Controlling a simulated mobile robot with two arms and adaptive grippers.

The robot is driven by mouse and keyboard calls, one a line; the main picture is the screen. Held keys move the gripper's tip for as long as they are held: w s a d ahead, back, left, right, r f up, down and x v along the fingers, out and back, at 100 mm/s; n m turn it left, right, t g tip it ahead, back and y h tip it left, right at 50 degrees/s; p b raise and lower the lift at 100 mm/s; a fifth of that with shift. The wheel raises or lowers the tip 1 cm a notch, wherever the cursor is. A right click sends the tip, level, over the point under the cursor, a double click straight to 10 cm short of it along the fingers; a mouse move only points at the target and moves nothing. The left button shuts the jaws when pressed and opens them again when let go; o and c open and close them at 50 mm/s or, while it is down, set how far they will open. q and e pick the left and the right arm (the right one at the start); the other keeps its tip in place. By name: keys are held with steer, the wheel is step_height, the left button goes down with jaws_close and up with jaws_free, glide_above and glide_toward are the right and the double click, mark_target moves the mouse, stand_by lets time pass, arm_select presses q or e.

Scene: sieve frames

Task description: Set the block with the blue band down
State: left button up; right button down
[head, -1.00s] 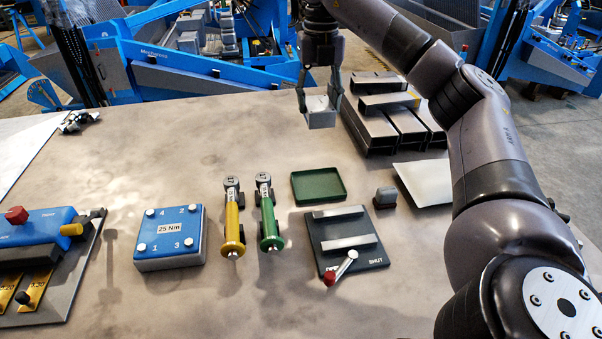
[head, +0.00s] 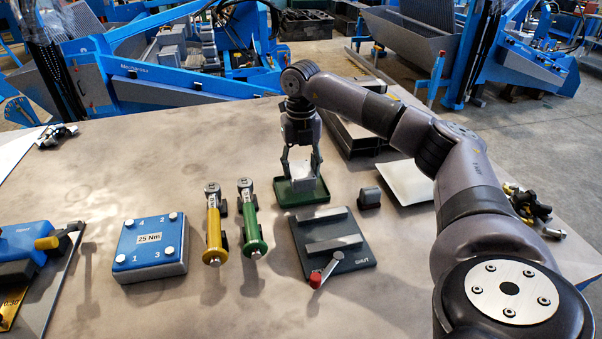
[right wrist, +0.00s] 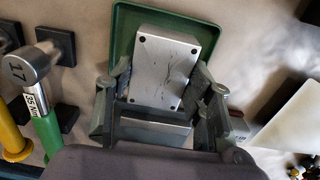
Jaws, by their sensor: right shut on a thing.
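My right gripper (head: 302,168) is shut on a grey metal block (head: 303,186), which is over the green tray (head: 287,200). In the right wrist view the block (right wrist: 163,68) sits between the fingers (right wrist: 160,105), its flat face with dark corner holes and scratches showing. The green tray's rim (right wrist: 122,35) shows around it there. I see no blue band on the faces in view. I cannot tell whether the block touches the tray floor. My left gripper is not in view.
A dark clamp fixture (head: 352,252) with a red-knobbed lever stands just in front of the tray. Yellow (head: 214,225) and green (head: 251,220) torque wrenches lie left, beside a blue-topped 25 Nm block (head: 150,240).

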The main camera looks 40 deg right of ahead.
step_height(320, 180, down, 2)
steer(key=shift+f, duration=0.1)
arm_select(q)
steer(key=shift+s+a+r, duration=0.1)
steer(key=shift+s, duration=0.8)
arm_select(e)
steer(key=shift+f, duration=0.1)
steer(key=c, duration=1.2)
jaws_free()
steer(key=shift+f, duration=0.1)
steer(key=o, duration=0.4)
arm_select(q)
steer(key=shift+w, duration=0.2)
arm_select(e)
steer(key=shift+o, duration=0.2)
